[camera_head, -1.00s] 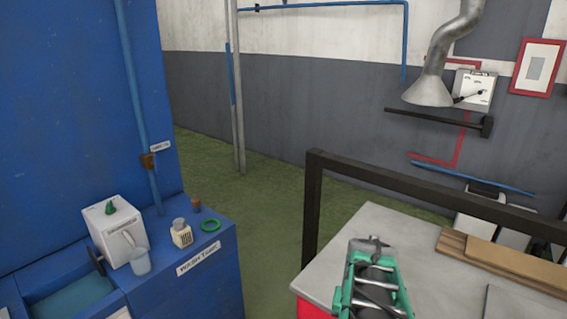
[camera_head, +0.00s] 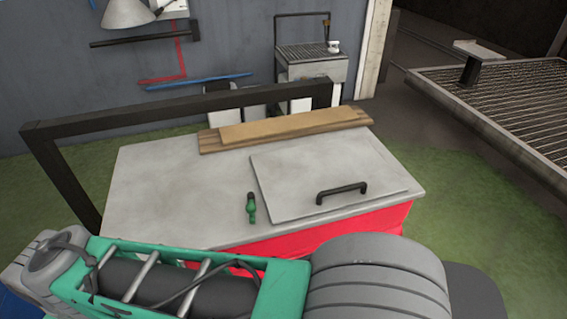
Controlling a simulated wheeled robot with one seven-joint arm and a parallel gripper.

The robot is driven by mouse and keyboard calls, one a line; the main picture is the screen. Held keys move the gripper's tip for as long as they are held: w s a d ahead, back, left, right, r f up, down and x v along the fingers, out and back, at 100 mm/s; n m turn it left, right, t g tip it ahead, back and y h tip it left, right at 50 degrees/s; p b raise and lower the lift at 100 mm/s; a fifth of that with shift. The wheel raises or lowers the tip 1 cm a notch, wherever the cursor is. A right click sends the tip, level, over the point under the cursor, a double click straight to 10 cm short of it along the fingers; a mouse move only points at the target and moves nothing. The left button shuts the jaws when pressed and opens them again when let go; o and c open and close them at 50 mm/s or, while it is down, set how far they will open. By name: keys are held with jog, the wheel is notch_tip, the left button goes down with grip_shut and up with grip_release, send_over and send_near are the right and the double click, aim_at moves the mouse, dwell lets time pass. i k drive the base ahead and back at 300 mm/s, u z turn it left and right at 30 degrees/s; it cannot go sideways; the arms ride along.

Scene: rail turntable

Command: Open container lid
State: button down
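The container (camera_head: 160,185) is a wide box with a grey top and a red front. Its lid (camera_head: 300,165) is a flat grey panel on the right part of the top and lies closed. A black bar handle (camera_head: 341,193) stands near the lid's front edge. My arm, with green and grey links, crosses the foreground and hides much of the red front. No gripper fingers show, and nothing touches the lid or handle.
A small green object (camera_head: 251,209) stands left of the lid. Wooden boards (camera_head: 285,130) lie along the back of the top. A black frame (camera_head: 180,105) rises behind the container. A metal grating (camera_head: 500,110) is at the right. Green floor (camera_head: 480,195) is open on the right.

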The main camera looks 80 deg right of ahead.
aim_at(307, 180)
jog(key=z, duration=2.95)
